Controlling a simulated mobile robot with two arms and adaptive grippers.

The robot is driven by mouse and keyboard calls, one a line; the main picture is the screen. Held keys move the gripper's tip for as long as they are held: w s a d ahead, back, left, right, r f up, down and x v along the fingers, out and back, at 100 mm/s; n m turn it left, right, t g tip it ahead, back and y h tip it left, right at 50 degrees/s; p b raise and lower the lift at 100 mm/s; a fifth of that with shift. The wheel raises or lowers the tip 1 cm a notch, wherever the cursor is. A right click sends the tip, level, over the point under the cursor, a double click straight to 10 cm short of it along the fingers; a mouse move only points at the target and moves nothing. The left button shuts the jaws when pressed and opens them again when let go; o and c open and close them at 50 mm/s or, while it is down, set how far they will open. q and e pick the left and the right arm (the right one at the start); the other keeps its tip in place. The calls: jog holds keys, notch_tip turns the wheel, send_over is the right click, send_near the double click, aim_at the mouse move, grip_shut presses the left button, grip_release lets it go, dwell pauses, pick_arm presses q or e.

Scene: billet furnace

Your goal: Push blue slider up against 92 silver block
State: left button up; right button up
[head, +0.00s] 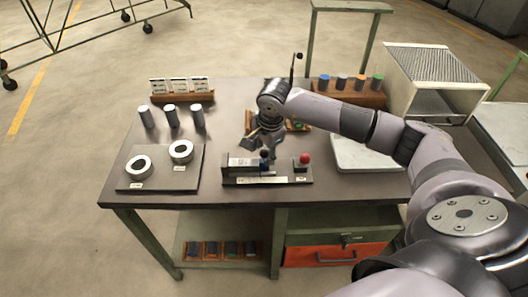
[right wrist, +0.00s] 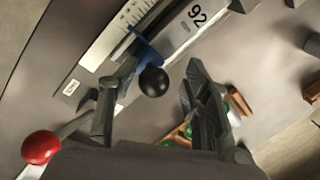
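The silver block marked 92 (right wrist: 188,20) lies in the measuring fixture on the table; the fixture's base (head: 285,180) shows in the head view. The blue slider (right wrist: 143,50) with its black ball knob (right wrist: 153,81) is at the block's end in the right wrist view. I cannot tell whether slider and block touch. In the head view the slider (head: 264,162) is small and partly hidden. My right gripper (right wrist: 160,100) is open just above the fixture, one finger close beside the slider and the knob between its spread fingers. My left gripper is out of view.
A red ball knob (head: 305,158) stands at the fixture's right end. A dark plate with two rings (head: 138,167) lies left, with several grey cylinders (head: 171,117) behind it. A wooden rack of coloured cylinders (head: 342,96) is at back right, beside a pale plate (head: 365,156).

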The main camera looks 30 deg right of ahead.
jog(key=shift+s+f, duration=0.1)
jog(key=shift+s, duration=0.1)
jog(key=v, duration=1.2)
jog(key=shift+w, duration=0.1)
